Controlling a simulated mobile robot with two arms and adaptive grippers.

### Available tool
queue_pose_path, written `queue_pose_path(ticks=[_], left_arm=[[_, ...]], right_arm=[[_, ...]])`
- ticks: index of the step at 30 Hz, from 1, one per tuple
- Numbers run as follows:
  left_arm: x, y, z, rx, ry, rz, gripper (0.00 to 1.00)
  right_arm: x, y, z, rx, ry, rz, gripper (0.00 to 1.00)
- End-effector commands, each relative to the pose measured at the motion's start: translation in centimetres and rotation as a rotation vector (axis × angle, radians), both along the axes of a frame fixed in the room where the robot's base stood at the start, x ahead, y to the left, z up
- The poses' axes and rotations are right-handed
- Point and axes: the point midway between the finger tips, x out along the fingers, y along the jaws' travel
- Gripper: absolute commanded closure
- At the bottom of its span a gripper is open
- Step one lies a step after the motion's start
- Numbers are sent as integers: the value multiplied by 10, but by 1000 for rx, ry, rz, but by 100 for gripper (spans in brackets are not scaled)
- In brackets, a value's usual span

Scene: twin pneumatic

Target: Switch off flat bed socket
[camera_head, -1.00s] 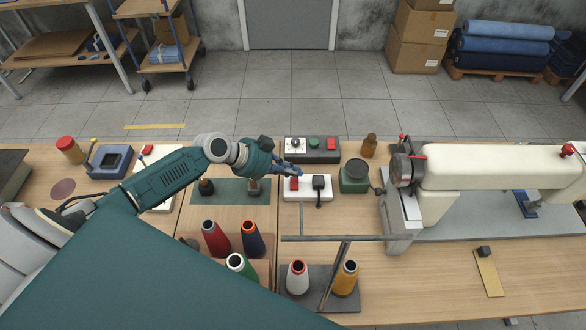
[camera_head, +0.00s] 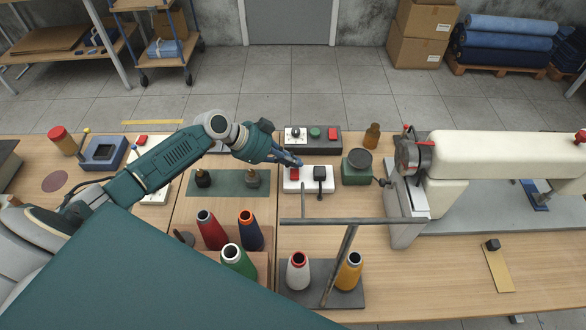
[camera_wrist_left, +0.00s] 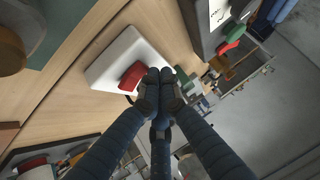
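The white socket block (camera_head: 326,187) lies on the bench left of the flat bed sewing machine (camera_head: 500,150). It has a red switch (camera_head: 294,173) at its left and a black plug (camera_head: 319,173) with a cable at its right. My left gripper (camera_head: 298,163) is just above and behind the red switch. In the left wrist view, the fingers (camera_wrist_left: 159,84) are shut with nothing between them, tips close beside the red switch (camera_wrist_left: 132,76). I cannot tell whether they touch it. The fingers hide the plug there. My right gripper is not in view.
A control box (camera_head: 325,145) with green and red buttons stands just behind the socket. A green pot (camera_head: 356,172) is to its right. A thread stand (camera_head: 350,219) with cones is in front. Another white block with a red switch (camera_head: 141,140) lies left, partly behind my arm.

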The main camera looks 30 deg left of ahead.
Motion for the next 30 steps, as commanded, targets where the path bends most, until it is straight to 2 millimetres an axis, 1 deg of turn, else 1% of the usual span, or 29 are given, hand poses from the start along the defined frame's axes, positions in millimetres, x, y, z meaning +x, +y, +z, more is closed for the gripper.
queue_pose_path(ticks=[1, 8, 18, 26, 30], left_arm=[[-2, 0, -1, 4, 6, -1, 100], [-4, -1, 0, 4, 6, -1, 100], [-16, -7, 4, 3, 5, 0, 100], [-16, -7, 3, 4, 4, 0, 100], [-15, -9, 9, 3, 3, -1, 100]], right_arm=[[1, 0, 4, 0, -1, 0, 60], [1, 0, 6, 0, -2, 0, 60], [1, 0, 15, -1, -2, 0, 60], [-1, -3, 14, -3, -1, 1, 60], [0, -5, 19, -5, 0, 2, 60]])
